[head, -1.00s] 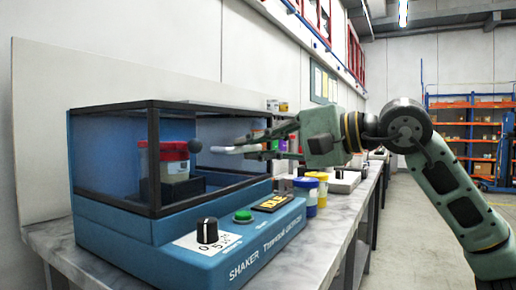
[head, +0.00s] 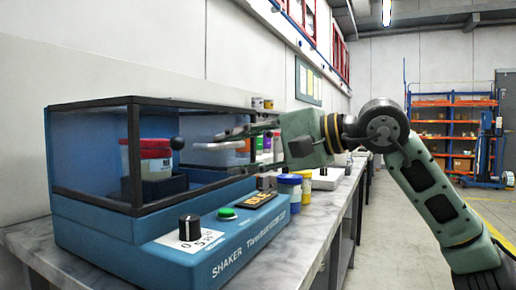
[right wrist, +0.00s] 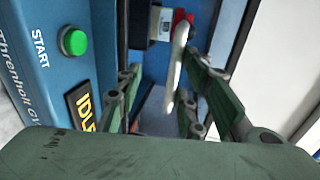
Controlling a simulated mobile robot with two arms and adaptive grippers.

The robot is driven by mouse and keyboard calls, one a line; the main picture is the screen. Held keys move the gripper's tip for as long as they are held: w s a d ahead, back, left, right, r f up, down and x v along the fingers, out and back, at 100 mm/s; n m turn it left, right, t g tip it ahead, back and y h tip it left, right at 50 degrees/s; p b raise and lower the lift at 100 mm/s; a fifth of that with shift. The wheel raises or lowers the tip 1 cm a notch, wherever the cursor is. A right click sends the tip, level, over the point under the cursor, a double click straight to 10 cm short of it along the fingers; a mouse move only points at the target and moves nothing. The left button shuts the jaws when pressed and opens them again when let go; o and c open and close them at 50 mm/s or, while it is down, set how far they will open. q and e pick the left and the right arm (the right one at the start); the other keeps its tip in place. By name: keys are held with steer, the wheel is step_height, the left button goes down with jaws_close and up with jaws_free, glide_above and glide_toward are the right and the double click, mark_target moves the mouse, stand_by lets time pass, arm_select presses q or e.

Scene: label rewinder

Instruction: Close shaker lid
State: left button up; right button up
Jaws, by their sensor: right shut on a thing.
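The shaker (head: 180,235) is a blue machine on the bench, with a black-framed, see-through cover (head: 92,152). A jar with a red top (head: 152,148) stands inside on a dark block (head: 160,188). A dark round knob (head: 177,143) shows close by the jar. How the lid stands is hard to tell. My right gripper (head: 228,140) reaches in from the right at the cover's right side, shut on a pale, slim bar (right wrist: 176,65). I cannot tell whether this bar belongs to the lid. My left gripper is not in view.
The front panel has a black dial (head: 189,228), a green start button (head: 227,213) and an IDLE display (head: 256,199). Blue-and-yellow pots (head: 290,190) stand right of the shaker on the marble bench. Orange shelves (head: 450,130) stand far off, with open floor before them.

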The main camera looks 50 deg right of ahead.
steer(key=v, duration=1.2)
stand_by(0.3)
